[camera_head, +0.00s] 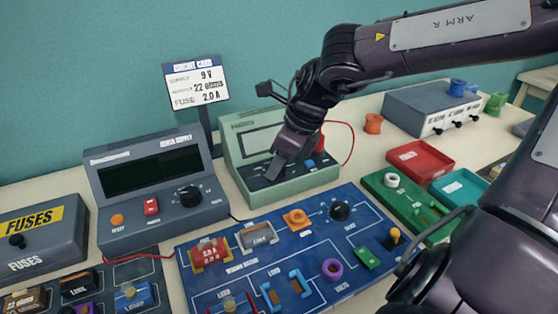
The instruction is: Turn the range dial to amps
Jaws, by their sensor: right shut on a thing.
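The green multimeter (318,181) stands at the back of the table, with a grey display at its upper front. My right gripper (274,168) reaches down from the upper right onto the left part of its control panel and is shut on the range dial there. The gripper's fingers cover the dial, so I cannot see which range it points to. A blue button and a red part show to the right of the gripper on the same panel. My left gripper is not in view.
A grey bench supply (150,220) with a black knob stands left of the multimeter. A blue circuit board (215,275) lies in front. A sign card (196,83) stands behind. Red (446,168) and teal trays lie to the right. My arm fills the lower right.

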